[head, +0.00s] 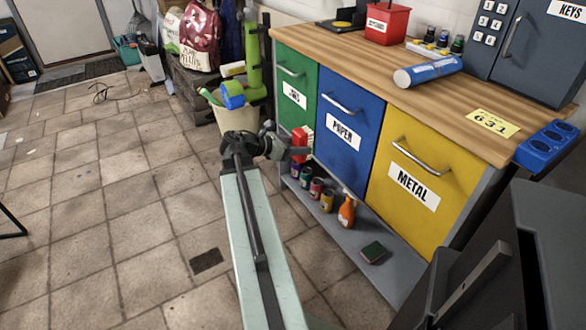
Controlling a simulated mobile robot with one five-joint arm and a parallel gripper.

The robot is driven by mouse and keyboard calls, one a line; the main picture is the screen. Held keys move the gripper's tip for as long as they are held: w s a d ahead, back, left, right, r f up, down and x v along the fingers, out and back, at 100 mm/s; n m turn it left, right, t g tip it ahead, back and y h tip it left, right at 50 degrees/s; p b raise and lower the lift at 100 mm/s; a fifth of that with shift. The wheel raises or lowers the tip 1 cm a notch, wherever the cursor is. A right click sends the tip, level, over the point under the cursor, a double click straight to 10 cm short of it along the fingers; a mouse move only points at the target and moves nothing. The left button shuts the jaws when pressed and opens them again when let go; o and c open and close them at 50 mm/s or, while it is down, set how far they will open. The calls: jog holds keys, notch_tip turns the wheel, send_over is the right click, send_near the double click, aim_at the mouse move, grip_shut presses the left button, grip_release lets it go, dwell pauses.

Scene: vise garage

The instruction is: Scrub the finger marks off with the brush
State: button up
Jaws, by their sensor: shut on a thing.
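My gripper (290,151) is shut on a red brush (299,144), with pale bristles on its right side. The brush is held upright in front of the cabinet, near the edge between the green door (294,83) and the blue door (346,140). I cannot tell whether the bristles touch a door. A yellow door (415,200) labelled METAL is to the right; the blue one is labelled PAPER. I cannot make out finger marks on any door at this size. My arm hides part of the floor and lower cabinet.
A beige bucket (236,122) stands behind my gripper. The wooden worktop (400,95) carries a blue roll (428,72) and a grey key safe (545,45). The left floor is mostly clear.

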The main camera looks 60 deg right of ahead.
jog(key=shift+w+f, duration=0.1)
notch_tip(320, 180, down, 13)
jog(key=d+b, duration=0.2)
jog(key=b, duration=1.1)
jog(key=s+d, duration=0.4)
jog(key=d, duration=0.1)
jog(key=shift+d, duration=0.15)
jog(key=shift+s+d, duration=0.5)
jog(key=shift+d, duration=0.35)
